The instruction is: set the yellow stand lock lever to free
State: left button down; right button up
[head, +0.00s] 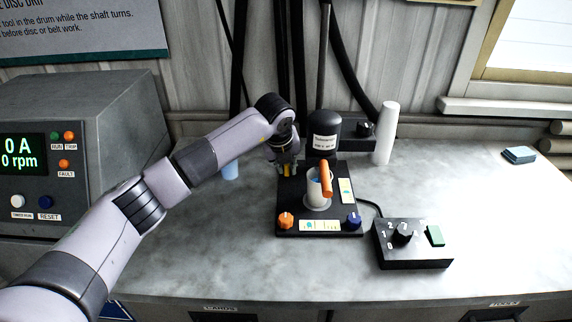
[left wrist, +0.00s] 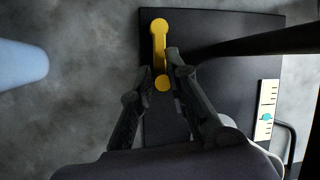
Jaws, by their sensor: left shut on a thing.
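The yellow stand lock lever (left wrist: 159,40) lies over the left part of the black stand base (left wrist: 210,55) in the left wrist view. Its round knob is at the top of the picture and its pivot is lower down. My left gripper (left wrist: 160,64) has one finger on each side of the lever, shut on it between knob and pivot. In the head view, my left gripper (head: 287,163) reaches down at the back left of the stand base (head: 285,205), and only a little yellow shows under it. My right gripper is not in view.
A dark motor head (head: 324,128) is behind. A control box (head: 412,245) sits right.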

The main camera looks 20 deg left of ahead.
pick_arm(q)
jog(key=shift+a+r+m+b, duration=0.15)
jog(key=shift+m+b, duration=0.15)
jog(key=shift+m, duration=0.2)
jog(key=shift+a+m+h+b, duration=0.6)
jog(key=shift+m+h, duration=0.1)
jog(key=shift+m, duration=0.5)
jog(key=a+m+h, duration=0.1)
jog(key=m, duration=0.1)
jog(key=shift+w+a+m, duration=0.15)
jog(key=shift+m, duration=0.15)
jog(key=m, duration=0.1)
jog(key=a+m+g+h, duration=0.1)
jog(key=m, duration=0.1)
jog(key=w+a+m, duration=0.1)
jog(key=shift+r+m+g+h, duration=0.1)
jog(key=shift+m+g+h, duration=0.2)
jog(key=shift+h, duration=0.1)
jog(key=shift+w+a+m+g+h+b, duration=0.15)
jog(key=shift+w+a+m+g+b, duration=0.15)
jog(key=shift+m, duration=0.55)
jog(key=shift+w+a+m+g+h+b, duration=0.1)
jog(key=shift+w+a+m+g+h, duration=0.2)
jog(key=shift+m, duration=0.55)
jog(key=shift+d, duration=0.1)
jog(key=c, duration=1.6)
grip_release()
jog(key=shift+s, duration=0.15)
jog(key=shift+f, duration=0.2)
